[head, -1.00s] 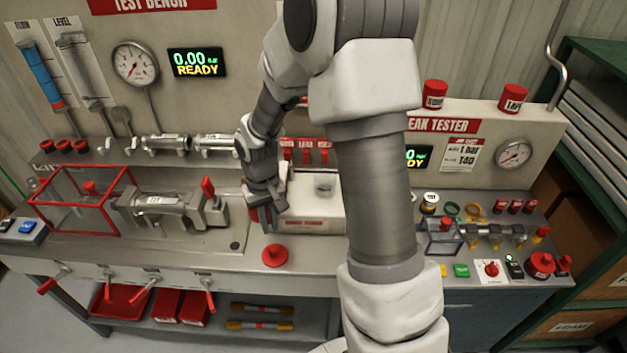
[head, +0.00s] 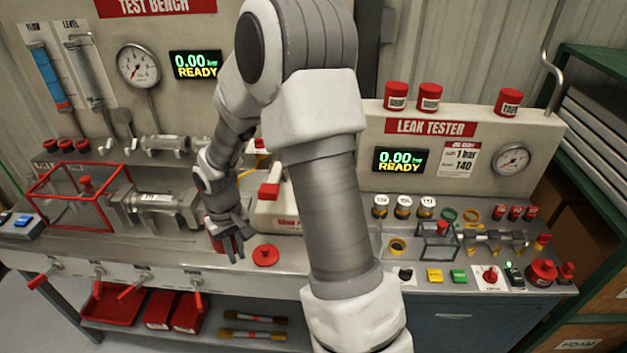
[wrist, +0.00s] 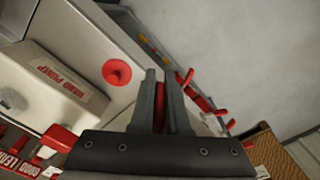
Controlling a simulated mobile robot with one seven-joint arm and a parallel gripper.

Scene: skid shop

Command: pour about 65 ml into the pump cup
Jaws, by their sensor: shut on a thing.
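The white hand pump (head: 277,215) stands on the bench behind my gripper, with a red handle (head: 269,191) on top. Its labelled front also shows in the wrist view (wrist: 68,88). The pump cup cannot be made out now; my arm covers part of the pump. My gripper (head: 232,252) is low over the bench front, left of a round red knob-shaped piece (head: 265,255). In the wrist view my gripper (wrist: 160,78) has its fingers close together on a red thing (wrist: 160,105), mostly hidden between them. I cannot tell what that thing is.
A red-framed clear guard (head: 80,195) and a metal cylinder (head: 158,203) are at left. The leak tester (head: 432,127) and small fittings fill the right. Labelled red cans (head: 429,97) stand on top. Red levers (head: 130,290) stick out from the bench front.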

